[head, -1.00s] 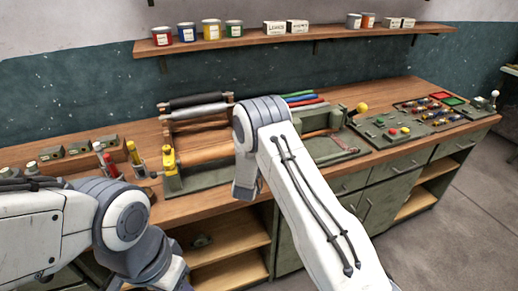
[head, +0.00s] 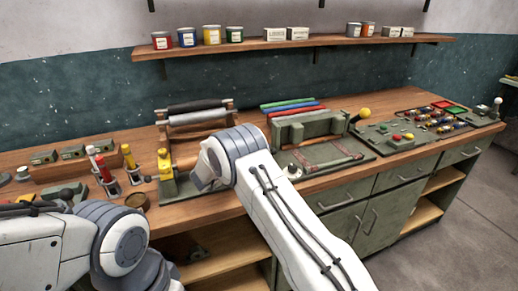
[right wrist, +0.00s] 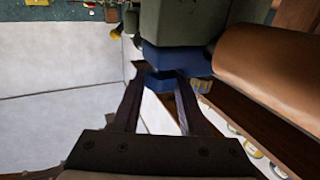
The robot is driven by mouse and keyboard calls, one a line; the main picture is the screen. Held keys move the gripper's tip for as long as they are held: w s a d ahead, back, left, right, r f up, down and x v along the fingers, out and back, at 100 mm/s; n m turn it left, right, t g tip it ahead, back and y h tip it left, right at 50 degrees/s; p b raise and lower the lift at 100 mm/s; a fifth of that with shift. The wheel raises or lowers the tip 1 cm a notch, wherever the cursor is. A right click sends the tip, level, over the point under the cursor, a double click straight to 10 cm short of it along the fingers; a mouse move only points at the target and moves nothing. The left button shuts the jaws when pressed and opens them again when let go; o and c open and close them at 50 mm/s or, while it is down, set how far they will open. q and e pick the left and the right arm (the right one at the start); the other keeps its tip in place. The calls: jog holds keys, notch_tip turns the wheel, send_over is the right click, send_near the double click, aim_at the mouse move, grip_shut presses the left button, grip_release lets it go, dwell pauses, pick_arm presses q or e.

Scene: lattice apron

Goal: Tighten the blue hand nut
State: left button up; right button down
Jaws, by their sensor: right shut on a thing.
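The blue hand nut (right wrist: 159,82) shows in the right wrist view, between the tips of my right gripper (right wrist: 160,77). The gripper's two dark fingers are closed in on it. A wider blue part (right wrist: 178,60) sits just beyond, below a grey-green block (right wrist: 178,22). In the head view the nut and the right fingertips are hidden behind my right forearm and wrist, at the front of the roller stand (head: 185,208). My left arm is at the lower left of the head view; its gripper is out of view.
A brown roller (right wrist: 262,62) lies close beside the fingers. On the bench, a yellow clamp (head: 166,170), red and yellow tools (head: 129,158), and a round tin (head: 137,201) stand left of the right wrist. A flat press (head: 325,155) and control panel (head: 400,135) lie right.

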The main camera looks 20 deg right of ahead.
jog(key=shift+r, duration=0.1)
jog(key=shift+c, duration=2.2)
grip_release()
jog(key=shift+s+a, duration=0.2)
jog(key=shift+a, duration=0.25)
jog(key=b+v, duration=0.2)
jog(key=v, duration=0.7)
jog(key=shift+a, duration=0.25)
jog(key=shift+s, duration=0.1)
